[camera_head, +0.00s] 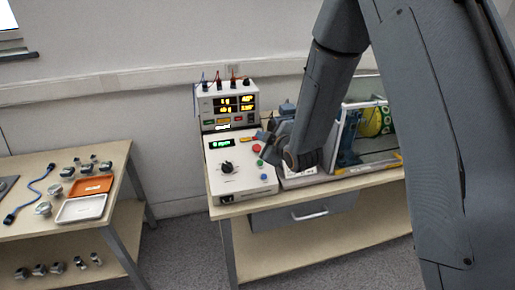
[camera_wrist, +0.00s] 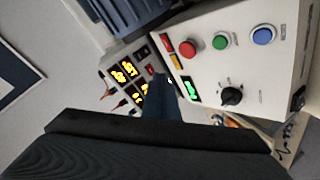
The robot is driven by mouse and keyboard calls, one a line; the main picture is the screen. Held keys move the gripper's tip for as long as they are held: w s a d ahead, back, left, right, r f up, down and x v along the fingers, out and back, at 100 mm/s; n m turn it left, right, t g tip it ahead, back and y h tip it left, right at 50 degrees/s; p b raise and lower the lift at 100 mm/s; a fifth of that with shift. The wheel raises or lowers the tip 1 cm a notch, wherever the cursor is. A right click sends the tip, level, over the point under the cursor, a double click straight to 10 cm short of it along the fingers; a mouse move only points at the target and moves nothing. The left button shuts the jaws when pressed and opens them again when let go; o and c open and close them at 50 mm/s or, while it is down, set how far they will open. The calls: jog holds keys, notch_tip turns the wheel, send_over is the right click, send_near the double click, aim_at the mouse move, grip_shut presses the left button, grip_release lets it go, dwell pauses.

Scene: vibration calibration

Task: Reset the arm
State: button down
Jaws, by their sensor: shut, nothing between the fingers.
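My gripper (camera_head: 268,148) is shut and empty. In the head view it hangs over the right part of a white control box, beside its red button. In the wrist view a dark finger (camera_wrist: 167,100) points at the control box (camera_wrist: 265,75), near its green display. I cannot tell whether it touches the box. The box also shows in the head view (camera_head: 235,184), with a black knob (camera_head: 227,167) and red, green and blue buttons. My arm comes down from the top right and hides part of the bench behind it.
A meter unit (camera_head: 228,106) with lit yellow digits stands behind the box. A framed clear enclosure (camera_head: 375,150) is to the right. The left table (camera_head: 25,170) holds an orange tray (camera_head: 91,186), a white tray (camera_head: 81,208), metal parts and a blue cable. A floor gap separates the tables.

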jog(key=shift+d, duration=0.1)
jog(key=s+d+f+m+g+h+b, duration=0.25)
jog(key=s+d+m+g+h, duration=0.65)
jog(key=s+d, duration=0.9)
jog(key=s+d+m+g+y, duration=0.1)
jog(key=s+m, duration=0.5)
jog(key=s, duration=0.7)
jog(key=shift+g+y, duration=0.7)
jog(key=shift+y, duration=0.3)
jog(key=shift+r, duration=0.1)
